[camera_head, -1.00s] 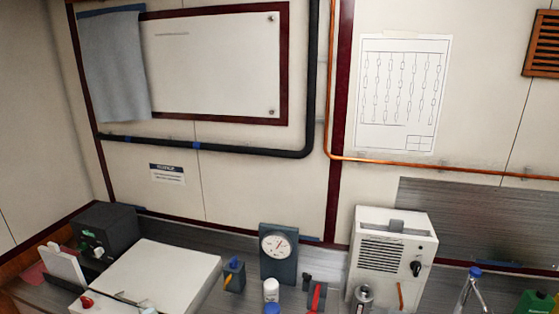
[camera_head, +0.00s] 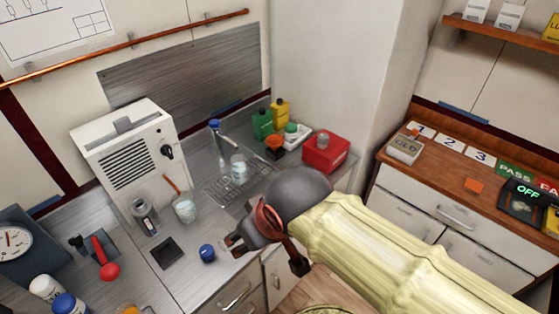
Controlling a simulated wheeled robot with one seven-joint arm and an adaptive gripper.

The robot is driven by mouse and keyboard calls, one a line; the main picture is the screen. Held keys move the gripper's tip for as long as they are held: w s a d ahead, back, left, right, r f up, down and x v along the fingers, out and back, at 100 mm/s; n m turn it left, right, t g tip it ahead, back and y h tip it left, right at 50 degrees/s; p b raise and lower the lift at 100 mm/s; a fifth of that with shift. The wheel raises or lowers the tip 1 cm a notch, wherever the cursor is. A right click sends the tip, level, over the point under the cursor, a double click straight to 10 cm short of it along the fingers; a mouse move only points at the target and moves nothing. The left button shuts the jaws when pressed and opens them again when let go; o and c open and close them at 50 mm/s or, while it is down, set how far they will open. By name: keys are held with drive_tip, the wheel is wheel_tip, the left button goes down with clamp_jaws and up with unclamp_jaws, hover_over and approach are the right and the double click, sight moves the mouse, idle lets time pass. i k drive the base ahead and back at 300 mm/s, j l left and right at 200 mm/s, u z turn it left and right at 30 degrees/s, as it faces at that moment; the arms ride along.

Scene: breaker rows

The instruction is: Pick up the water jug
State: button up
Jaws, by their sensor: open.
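A clear container (camera_head: 238,168), which looks like the water jug, stands on the drain grid below a blue-topped metal tap (camera_head: 218,138). A second clear vessel (camera_head: 185,210) stands left of it on the counter with an orange stick in or behind it, so I cannot be certain which is the jug. My gripper (camera_head: 264,254) is open and appears empty, with its fingers apart near the counter's front edge. It is lower in the picture than both vessels and apart from them.
A blue-capped item (camera_head: 207,253) and a dark square pad (camera_head: 167,253) lie left of my gripper. A white machine (camera_head: 130,160) stands behind. Green (camera_head: 262,124) and yellow (camera_head: 280,112) bottles and a red box (camera_head: 326,152) stand at the back right.

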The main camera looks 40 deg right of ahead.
sight(240, 172)
drive_tip(key=z, duration=0.55)
drive_tip(key=i+l+u, duration=0.3)
drive_tip(key=l+u, duration=0.3)
drive_tip(key=i+l+u, duration=0.1)
drive_tip(key=l+u, duration=0.5)
drive_tip(key=l, duration=0.2)
drive_tip(key=i, duration=0.05)
